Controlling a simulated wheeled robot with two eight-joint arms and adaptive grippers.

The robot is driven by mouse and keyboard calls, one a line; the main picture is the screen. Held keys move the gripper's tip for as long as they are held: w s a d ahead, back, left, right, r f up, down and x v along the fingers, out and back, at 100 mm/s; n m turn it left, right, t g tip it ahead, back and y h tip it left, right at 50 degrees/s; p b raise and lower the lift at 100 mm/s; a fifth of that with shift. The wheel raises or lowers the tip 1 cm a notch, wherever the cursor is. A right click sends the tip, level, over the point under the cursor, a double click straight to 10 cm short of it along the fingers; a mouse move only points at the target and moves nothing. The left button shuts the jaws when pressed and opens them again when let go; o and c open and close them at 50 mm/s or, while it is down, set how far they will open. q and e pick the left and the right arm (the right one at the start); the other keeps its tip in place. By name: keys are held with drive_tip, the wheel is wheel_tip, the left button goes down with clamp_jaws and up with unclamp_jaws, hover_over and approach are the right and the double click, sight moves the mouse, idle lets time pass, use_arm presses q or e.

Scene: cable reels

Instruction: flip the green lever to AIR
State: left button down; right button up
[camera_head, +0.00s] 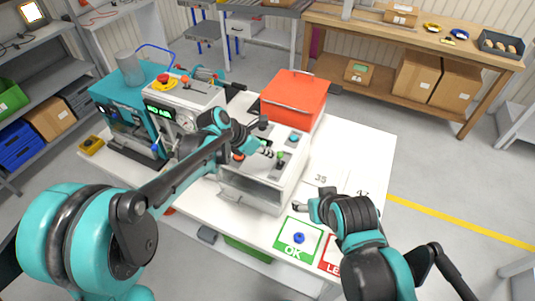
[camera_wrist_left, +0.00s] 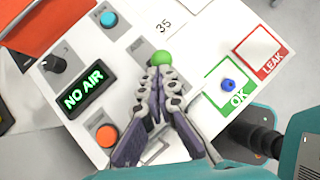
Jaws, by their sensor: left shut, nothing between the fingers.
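The green lever's round knob (camera_wrist_left: 162,58) is in the upper middle of the left wrist view, on the white control box (camera_head: 258,188). It also shows in the head view (camera_head: 281,154). My left gripper (camera_wrist_left: 158,72) is shut and empty, its fingertips right at the knob's near side; I cannot tell whether they touch it. It also shows in the head view (camera_head: 269,151). The lit display (camera_wrist_left: 83,92) reads NO AIR.
A red case (camera_head: 293,95) stands behind the box. A blue piece (camera_head: 299,238) lies on the green OK mat (camera_head: 290,249). The white table (camera_head: 372,150) is clear at the right.

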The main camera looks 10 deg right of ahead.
use_arm(q)
drive_tip(key=w+d+g+y, duration=0.1)
drive_tip(key=w+g+y+p, duration=0.1)
drive_tip(key=shift+w+d+r+n+g+p, duration=0.3)
drive_tip(key=shift+d+r+n+g, duration=0.05)
drive_tip(key=shift+d+n+g, duration=0.05)
drive_tip(key=shift+r, duration=0.1)
drive_tip(key=shift+r+p, duration=0.5)
drive_tip(key=shift+r, duration=0.2)
